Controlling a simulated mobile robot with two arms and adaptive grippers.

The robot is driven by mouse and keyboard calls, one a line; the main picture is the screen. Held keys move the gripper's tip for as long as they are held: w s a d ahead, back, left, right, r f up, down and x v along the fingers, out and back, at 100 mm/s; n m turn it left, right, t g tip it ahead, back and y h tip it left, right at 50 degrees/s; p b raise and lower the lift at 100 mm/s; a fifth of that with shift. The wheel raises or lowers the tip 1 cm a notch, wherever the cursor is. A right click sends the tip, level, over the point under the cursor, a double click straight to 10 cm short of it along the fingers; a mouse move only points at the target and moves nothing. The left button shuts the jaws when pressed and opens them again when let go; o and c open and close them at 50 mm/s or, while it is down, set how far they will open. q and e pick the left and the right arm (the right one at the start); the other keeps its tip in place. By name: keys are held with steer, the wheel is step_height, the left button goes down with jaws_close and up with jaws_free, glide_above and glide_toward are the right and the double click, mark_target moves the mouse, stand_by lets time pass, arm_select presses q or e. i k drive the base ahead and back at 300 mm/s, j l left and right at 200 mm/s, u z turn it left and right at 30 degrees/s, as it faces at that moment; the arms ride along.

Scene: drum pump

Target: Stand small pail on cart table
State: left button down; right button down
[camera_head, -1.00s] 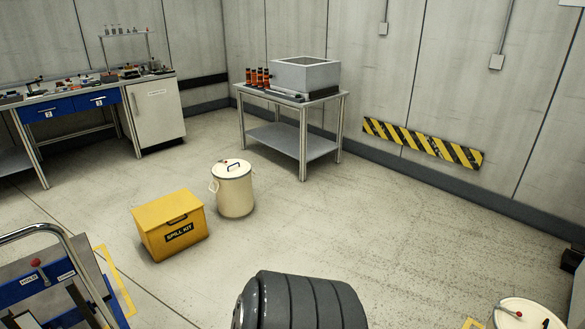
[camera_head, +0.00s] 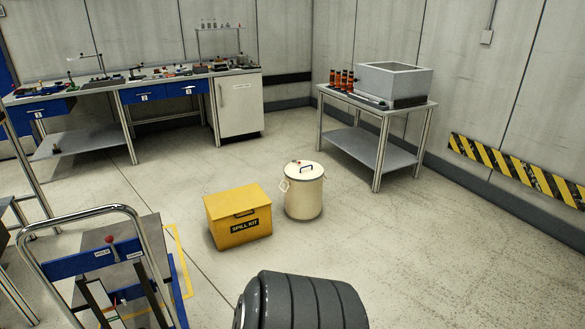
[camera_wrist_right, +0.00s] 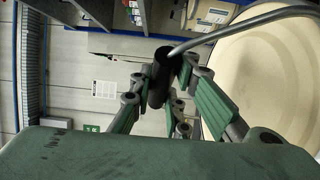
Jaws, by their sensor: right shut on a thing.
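In the right wrist view my right gripper (camera_wrist_right: 168,98) is shut on the black grip of a wire handle (camera_wrist_right: 235,27). A large cream rounded pail (camera_wrist_right: 268,80) fills the right side of that view, beside the fingers, and the wire runs towards it. Its base is out of frame. In the head view a cart (camera_head: 95,260) with a chrome push handle, blue panels and a grey top stands at the lower left. Neither gripper shows in the head view. The held pail does not show there either.
A lidded cream pail (camera_head: 304,197) stands on the floor beside a yellow spill kit box (camera_head: 238,222). A workbench (camera_head: 160,92) lines the back left. A metal table (camera_head: 378,150) with a grey bin (camera_head: 394,82) stands at the back right. The floor at right is clear.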

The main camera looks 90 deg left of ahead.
mark_target(117, 251)
steer(key=j+u, duration=0.2)
steer(key=u, duration=0.2)
steer(key=i+j+u, duration=0.2)
steer(key=u, duration=0.25)
steer(key=i+j+u, duration=0.1)
steer(key=u, duration=0.3)
steer(key=i+j+u, duration=0.15)
steer(key=u, duration=0.3)
steer(key=i+j+u, duration=0.15)
steer(key=u, duration=0.25)
steer(key=i+u, duration=0.3)
steer(key=u, duration=0.15)
steer(key=i+u, duration=0.2)
steer(key=u, duration=0.25)
steer(key=i+l+u, duration=0.1)
steer(key=u, duration=0.3)
steer(key=i+l+u, duration=0.2)
steer(key=u, duration=0.25)
steer(key=i+l+u, duration=0.1)
steer(key=u, duration=0.35)
steer(key=i+l+u, duration=0.15)
steer(key=u, duration=0.25)
steer(key=i+l+u, duration=0.1)
steer(key=u, duration=0.35)
